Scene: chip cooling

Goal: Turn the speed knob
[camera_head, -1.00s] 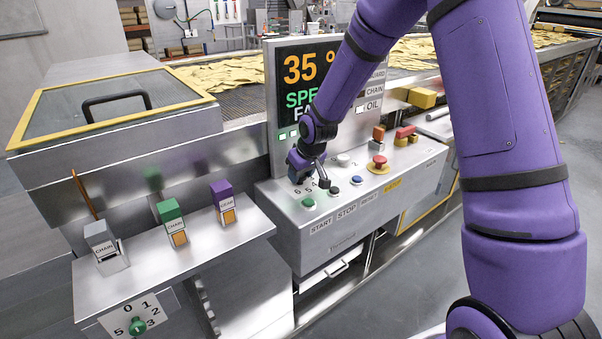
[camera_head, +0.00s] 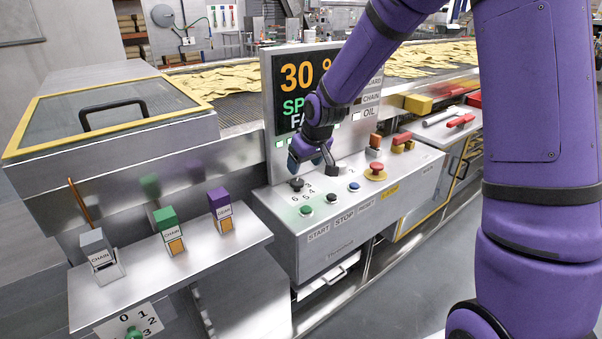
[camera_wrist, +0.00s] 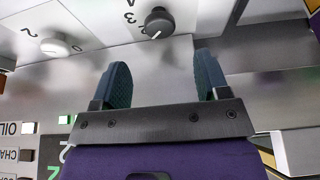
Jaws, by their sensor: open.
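A black dial knob (camera_head: 297,184) with numerals around it stands on the sloped metal control panel (camera_head: 318,222). The wrist view shows this black knob (camera_wrist: 158,22) at the top, with a white pointer line and a "3" beside it. My gripper (camera_head: 312,160) is above and behind the knob, apart from it. In the wrist view my gripper (camera_wrist: 161,68) has its two dark fingers spread, with nothing between them. The screen (camera_head: 305,90) shows "30" and partly hidden green and white lines; my arm covers part of it.
A white knob (camera_wrist: 55,47) sits beside the black one. Green (camera_head: 306,210), black (camera_head: 331,198) and blue (camera_head: 354,187) buttons and a red emergency button (camera_head: 376,169) line the panel. Labelled blocks stand on the left shelf (camera_head: 190,262); a green dial (camera_head: 133,333) is below.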

